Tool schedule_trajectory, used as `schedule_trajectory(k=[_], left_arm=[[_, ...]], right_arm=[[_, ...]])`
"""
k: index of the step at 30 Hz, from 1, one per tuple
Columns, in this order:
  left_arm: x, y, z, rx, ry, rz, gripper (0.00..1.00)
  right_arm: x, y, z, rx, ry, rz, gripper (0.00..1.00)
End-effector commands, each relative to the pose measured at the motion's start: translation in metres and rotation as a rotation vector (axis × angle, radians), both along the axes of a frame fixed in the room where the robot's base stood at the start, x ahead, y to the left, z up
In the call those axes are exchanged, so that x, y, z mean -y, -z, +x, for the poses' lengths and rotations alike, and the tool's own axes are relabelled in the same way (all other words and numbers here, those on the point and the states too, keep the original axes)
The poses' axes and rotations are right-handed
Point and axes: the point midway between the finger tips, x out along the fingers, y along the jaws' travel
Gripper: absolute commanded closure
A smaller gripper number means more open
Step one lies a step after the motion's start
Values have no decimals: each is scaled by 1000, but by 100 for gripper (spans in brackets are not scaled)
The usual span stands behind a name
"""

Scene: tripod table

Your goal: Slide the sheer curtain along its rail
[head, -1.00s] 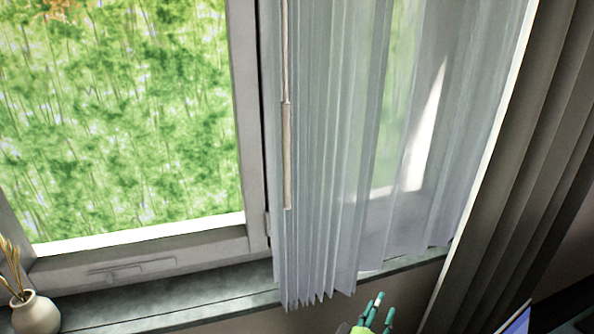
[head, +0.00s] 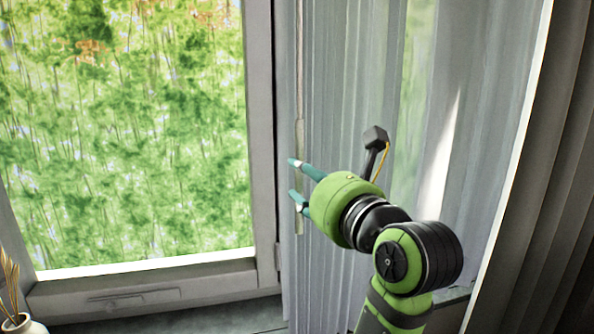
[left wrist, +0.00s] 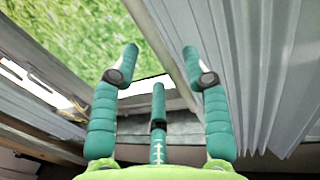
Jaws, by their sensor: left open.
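The sheer curtain (head: 340,75) hangs in pale, narrow folds over the right part of the window. A thin draw rod (head: 299,135) with a thicker lower grip hangs along its left edge. My left gripper (head: 293,179) is open and empty, in front of this edge. Its fingertips cross the line of the rod; I cannot tell whether they touch it. In the left wrist view the open fingers (left wrist: 162,64) spread apart, with curtain folds (left wrist: 262,70) to their right. The rail is out of view. My right gripper is not in view.
The window frame (head: 262,130) and bare glass lie left of the curtain. A grey sill (head: 225,318) runs below. A white vase (head: 22,325) with dry stems stands at lower left. A heavy dark curtain (head: 540,190) hangs at right.

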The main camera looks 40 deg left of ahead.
Motion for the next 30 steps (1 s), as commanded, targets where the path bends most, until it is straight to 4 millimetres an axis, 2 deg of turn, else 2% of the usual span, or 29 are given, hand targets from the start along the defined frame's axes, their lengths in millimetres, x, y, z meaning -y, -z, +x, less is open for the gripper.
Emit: schedule_trajectory(k=[3,7,18,20,21,22,30], left_arm=[[-17,-3,8,-2,-5,5,53],[-29,-2,16,-4,-4,5,53],[-35,0,20,-3,-2,4,53],[-35,0,20,-3,-2,4,77],[-35,0,20,-3,-2,4,93],[-35,0,20,-3,-2,4,100],[-36,0,20,-3,-3,4,100]], right_arm=[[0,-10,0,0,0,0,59],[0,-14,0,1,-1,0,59],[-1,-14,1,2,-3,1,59],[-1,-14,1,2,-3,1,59],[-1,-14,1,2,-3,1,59],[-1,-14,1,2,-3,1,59],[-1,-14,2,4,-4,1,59]])
